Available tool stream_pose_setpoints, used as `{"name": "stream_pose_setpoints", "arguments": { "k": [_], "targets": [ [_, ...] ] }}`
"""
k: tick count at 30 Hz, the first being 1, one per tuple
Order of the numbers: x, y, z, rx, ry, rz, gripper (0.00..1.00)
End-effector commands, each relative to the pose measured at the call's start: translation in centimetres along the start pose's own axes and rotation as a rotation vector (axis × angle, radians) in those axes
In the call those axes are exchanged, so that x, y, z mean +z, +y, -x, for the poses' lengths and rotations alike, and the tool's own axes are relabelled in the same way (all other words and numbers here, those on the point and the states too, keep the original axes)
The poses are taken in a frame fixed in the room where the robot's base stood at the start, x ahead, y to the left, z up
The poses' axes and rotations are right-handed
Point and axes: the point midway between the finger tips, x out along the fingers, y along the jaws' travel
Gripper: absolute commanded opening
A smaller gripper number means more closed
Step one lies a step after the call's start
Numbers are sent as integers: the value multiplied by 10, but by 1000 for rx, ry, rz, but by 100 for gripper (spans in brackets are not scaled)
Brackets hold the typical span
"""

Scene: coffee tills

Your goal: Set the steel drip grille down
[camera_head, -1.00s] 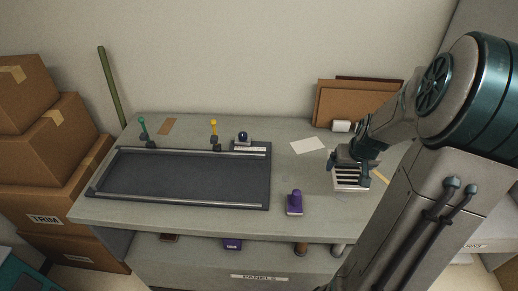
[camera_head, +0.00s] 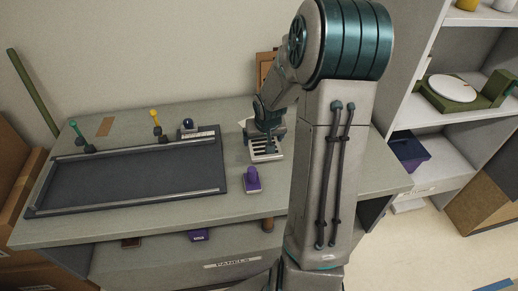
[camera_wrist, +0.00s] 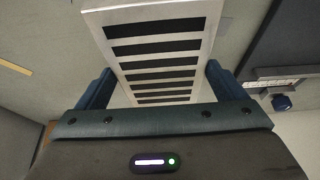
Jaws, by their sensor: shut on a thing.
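The steel drip grille (camera_head: 266,152) is a pale slatted plate with dark slots. It hangs from my gripper (camera_head: 268,132) over the right part of the grey table in the head view. In the wrist view the grille (camera_wrist: 155,45) lies between the two blue fingers of my gripper (camera_wrist: 155,88), which are shut on its sides.
A dark framed tray (camera_head: 130,178) fills the table's left part, with green and yellow knobs behind. My arm hides the table's right part. Shelves with a purple bin (camera_head: 408,152) stand at right.

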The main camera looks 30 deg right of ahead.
Motion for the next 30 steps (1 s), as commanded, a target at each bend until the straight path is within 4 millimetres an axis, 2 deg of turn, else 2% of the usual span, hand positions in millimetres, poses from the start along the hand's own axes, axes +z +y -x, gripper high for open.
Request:
{"name": "stream_pose_setpoints", "arguments": {
  "k": [8, 16, 29, 30],
  "targets": [
    [-4, -12, -13, 0, 3, 0, 44],
    [10, -11, -44, 0, 1, 0, 44],
    [12, -11, -51, 0, 4, -1, 44],
    [12, -11, -50, 0, 2, -1, 100]
  ]
}}
